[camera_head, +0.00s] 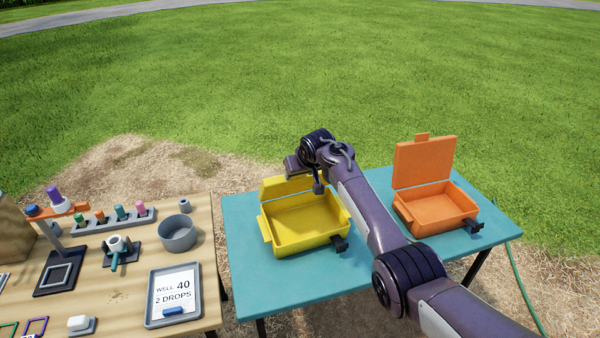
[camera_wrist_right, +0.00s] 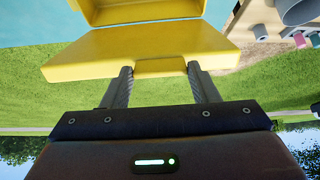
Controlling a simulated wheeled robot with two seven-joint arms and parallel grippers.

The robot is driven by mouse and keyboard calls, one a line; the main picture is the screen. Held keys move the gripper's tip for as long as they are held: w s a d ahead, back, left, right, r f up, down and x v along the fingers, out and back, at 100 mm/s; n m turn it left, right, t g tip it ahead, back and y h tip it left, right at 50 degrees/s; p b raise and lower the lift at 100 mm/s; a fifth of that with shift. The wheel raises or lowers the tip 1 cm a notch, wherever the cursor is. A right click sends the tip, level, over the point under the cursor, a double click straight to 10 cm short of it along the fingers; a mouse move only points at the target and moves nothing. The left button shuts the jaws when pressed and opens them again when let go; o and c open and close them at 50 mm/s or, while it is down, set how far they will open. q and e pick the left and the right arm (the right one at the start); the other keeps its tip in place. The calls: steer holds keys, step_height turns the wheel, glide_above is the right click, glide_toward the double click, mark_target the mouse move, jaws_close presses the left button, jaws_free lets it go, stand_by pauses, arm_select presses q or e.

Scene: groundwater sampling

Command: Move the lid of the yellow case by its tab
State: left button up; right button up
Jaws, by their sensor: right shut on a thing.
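The yellow case (camera_head: 302,243) stands open on the teal table, its inside empty. Its yellow lid (camera_head: 285,187) is raised at the back of the case, partly hidden by my right arm. In the right wrist view the lid (camera_wrist_right: 135,45) fills the upper middle, with its tab (camera_wrist_right: 160,66) between my two fingers. My right gripper (camera_wrist_right: 161,80) is shut on the tab. In the head view my right gripper (camera_head: 293,170) is at the lid's upper edge, its fingertips not clearly seen. My left gripper is not in view.
An orange case (camera_head: 440,212) with its lid upright stands right on the teal table (camera_head: 245,285). The wooden table (camera_head: 115,300) at left holds a grey pot (camera_head: 178,233), a tube rack (camera_head: 115,218) and a sign tray (camera_head: 174,295). Grass lies behind.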

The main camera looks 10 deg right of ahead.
steer(key=shift+w+r, duration=0.1)
steer(key=shift+r, duration=0.05)
steer(key=o, duration=1.4)
steer(key=b+v, duration=0.1)
steer(key=v, duration=0.6)
steer(key=shift+s+r, duration=0.3)
steer(key=shift+s, duration=0.05)
